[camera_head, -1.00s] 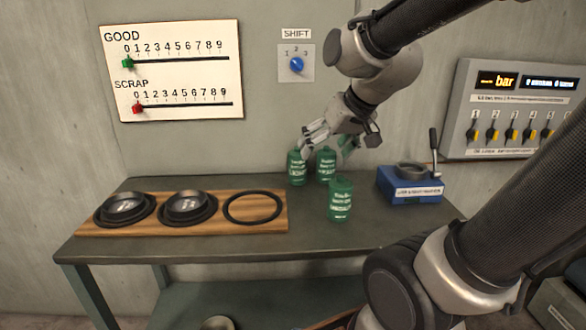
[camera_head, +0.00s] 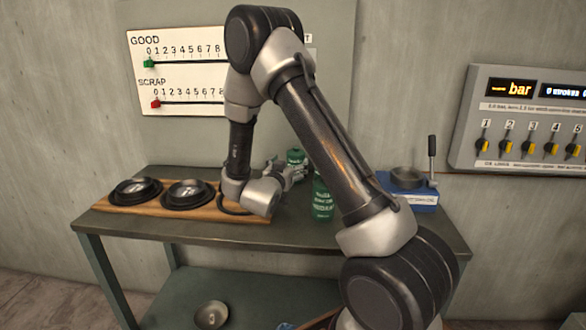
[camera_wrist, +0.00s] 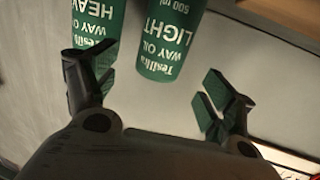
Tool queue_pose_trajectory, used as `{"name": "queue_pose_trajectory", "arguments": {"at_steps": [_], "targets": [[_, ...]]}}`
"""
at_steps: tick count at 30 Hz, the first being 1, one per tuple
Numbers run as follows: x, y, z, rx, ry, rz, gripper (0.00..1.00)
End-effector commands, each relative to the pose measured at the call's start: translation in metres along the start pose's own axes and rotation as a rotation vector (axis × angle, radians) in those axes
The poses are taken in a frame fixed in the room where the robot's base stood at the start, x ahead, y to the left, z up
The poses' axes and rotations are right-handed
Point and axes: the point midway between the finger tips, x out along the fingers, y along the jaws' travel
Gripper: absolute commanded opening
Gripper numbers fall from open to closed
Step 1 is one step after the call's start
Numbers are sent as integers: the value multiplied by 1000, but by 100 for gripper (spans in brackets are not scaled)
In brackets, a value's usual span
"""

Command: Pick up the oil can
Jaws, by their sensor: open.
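Green oil cans stand on the table. In the head view one can (camera_head: 321,200) is at the front, partly behind my arm, and another (camera_head: 296,157) is behind my gripper (camera_head: 290,172); a third is not clearly visible. In the wrist view a can marked LIGHT (camera_wrist: 170,40) lies ahead, between the lines of my fingers. A can marked HEAVY (camera_wrist: 96,32) is at the left, partly behind the left finger. My gripper (camera_wrist: 150,78) is open and empty, with its fingers spread wide. Whether the left finger touches the HEAVY can I cannot tell.
A wooden board (camera_head: 240,215) with two black-ringed bowls and an empty ring sits at the table's left, under my wrist. A blue device (camera_head: 418,199) with a lever stands at the right. A bowl (camera_head: 211,315) lies on the lower shelf. A wall panel (camera_head: 530,120) has several switches.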

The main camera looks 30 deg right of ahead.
Motion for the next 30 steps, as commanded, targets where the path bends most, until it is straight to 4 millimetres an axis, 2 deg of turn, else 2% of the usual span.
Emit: {"name": "queue_pose_trajectory", "arguments": {"at_steps": [8, 15, 22, 23, 30], "targets": [[30, 0, -2, 3, 1, 1, 83], [66, 0, -3, 2, 1, 0, 83], [71, 0, -3, 2, -1, -2, 83], [71, 0, -3, 2, -1, -2, 82], [71, 0, -3, 2, -1, -2, 38]]}}
